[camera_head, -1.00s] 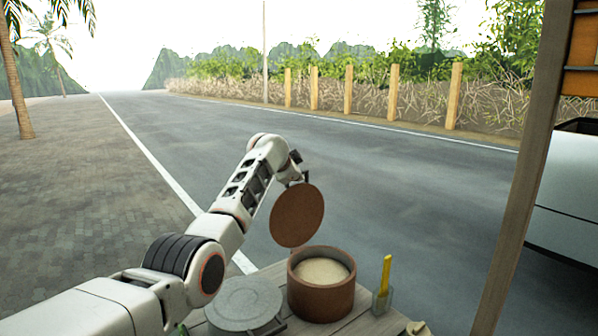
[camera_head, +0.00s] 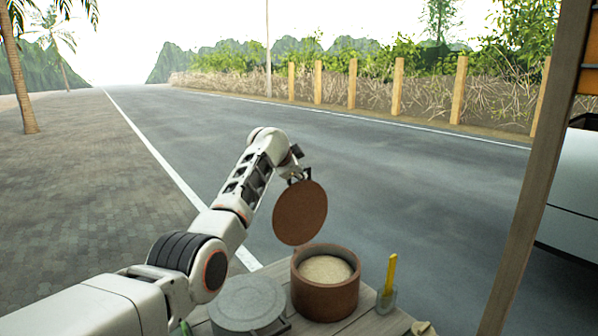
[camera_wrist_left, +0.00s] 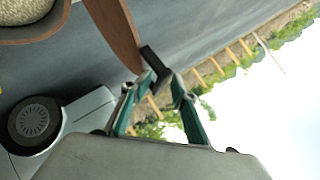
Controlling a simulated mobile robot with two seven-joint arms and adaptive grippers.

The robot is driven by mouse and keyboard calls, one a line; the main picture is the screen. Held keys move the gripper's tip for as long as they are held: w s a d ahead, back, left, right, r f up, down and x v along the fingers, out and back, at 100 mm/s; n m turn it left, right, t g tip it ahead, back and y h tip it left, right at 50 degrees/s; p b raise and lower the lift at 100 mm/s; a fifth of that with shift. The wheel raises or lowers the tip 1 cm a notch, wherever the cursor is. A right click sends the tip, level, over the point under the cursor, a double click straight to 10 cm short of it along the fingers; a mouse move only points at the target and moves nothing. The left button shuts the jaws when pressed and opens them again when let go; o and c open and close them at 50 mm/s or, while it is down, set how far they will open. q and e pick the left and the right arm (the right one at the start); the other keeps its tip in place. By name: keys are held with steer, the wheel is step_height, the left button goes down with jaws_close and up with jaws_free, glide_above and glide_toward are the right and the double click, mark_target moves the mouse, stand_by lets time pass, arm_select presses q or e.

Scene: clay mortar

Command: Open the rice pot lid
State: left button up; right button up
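The rice pot (camera_head: 325,299) is a round reddish-brown pot on the wooden table, with pale rice (camera_head: 325,269) showing inside its uncovered top. Its flat brown lid (camera_head: 300,213) hangs tilted nearly upright in the air, above and a little left of the pot. My left gripper (camera_head: 298,177) is at the lid's upper edge. In the left wrist view, the fingers (camera_wrist_left: 157,75) are closed around the lid's dark handle, and the lid (camera_wrist_left: 115,32) extends away from them. The pot's rim (camera_wrist_left: 45,38) shows at the top left there. My right gripper is not in view.
A grey round lidded vessel (camera_head: 247,303) stands left of the pot. A clear cup (camera_head: 386,300) with a yellow-handled utensil (camera_head: 391,271) stands to its right. A wooden post (camera_head: 530,180) rises at the right, with a white vehicle (camera_head: 572,205) behind it.

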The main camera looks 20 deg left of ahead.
arm_select(q)
steer(key=shift+f, duration=0.2)
steer(key=v, duration=1.2)
steer(key=shift+r, duration=0.2)
steer(key=shift+f, duration=0.1)
